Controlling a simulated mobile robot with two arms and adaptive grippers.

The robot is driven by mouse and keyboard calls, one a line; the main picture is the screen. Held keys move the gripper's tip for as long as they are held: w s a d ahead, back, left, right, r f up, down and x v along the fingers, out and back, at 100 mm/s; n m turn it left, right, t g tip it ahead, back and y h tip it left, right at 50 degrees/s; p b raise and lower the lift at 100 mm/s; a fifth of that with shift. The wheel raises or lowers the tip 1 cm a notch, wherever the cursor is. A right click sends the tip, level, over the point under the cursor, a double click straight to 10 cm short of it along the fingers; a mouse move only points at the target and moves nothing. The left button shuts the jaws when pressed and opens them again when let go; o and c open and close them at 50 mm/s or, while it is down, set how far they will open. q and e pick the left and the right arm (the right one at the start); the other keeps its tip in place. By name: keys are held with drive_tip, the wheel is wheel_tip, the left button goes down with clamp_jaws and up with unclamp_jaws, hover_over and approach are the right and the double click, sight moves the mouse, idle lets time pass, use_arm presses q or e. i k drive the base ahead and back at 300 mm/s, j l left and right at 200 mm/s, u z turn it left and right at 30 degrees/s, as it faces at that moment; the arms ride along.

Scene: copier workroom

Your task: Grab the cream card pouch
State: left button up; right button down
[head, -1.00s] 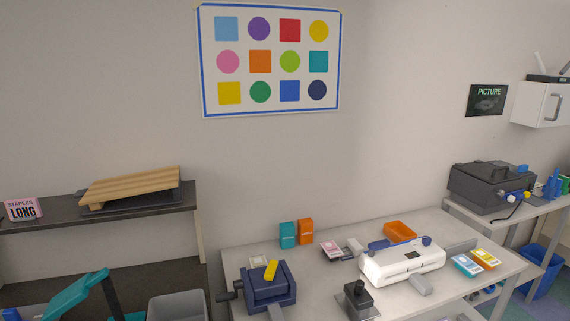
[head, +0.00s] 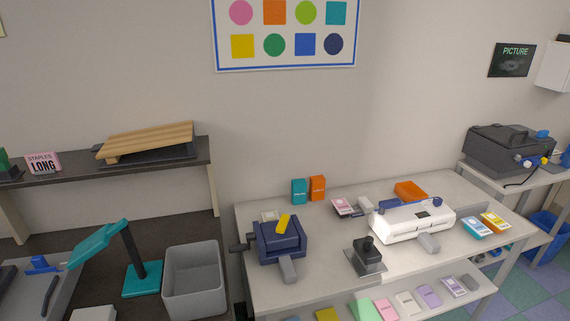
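A cream, flat pack (head: 408,303) lies on the lower shelf under the work table, in a row of coloured packs near the bottom edge of the head view. It looks like the cream card pouch, but it is too small to read. Another small pale item (head: 269,216) lies on the tabletop behind the navy device, partly hidden by it; I cannot tell what it is. Neither of my grippers is in view.
The work table (head: 330,265) carries a navy device (head: 280,240), a black-handled tool (head: 368,255) and a white machine (head: 411,221). Pink (head: 386,309) and lavender (head: 429,296) packs flank the cream one. A grey bin (head: 193,280) stands left.

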sight(267, 216)
drive_tip(key=i+l+u, duration=0.25)
drive_tip(key=u, duration=0.25)
drive_tip(key=i+l+u, duration=0.2)
drive_tip(key=l+u, duration=0.25)
drive_tip(key=i+l+u, duration=0.15)
drive_tip(key=u, duration=0.35)
drive_tip(key=l, duration=0.1)
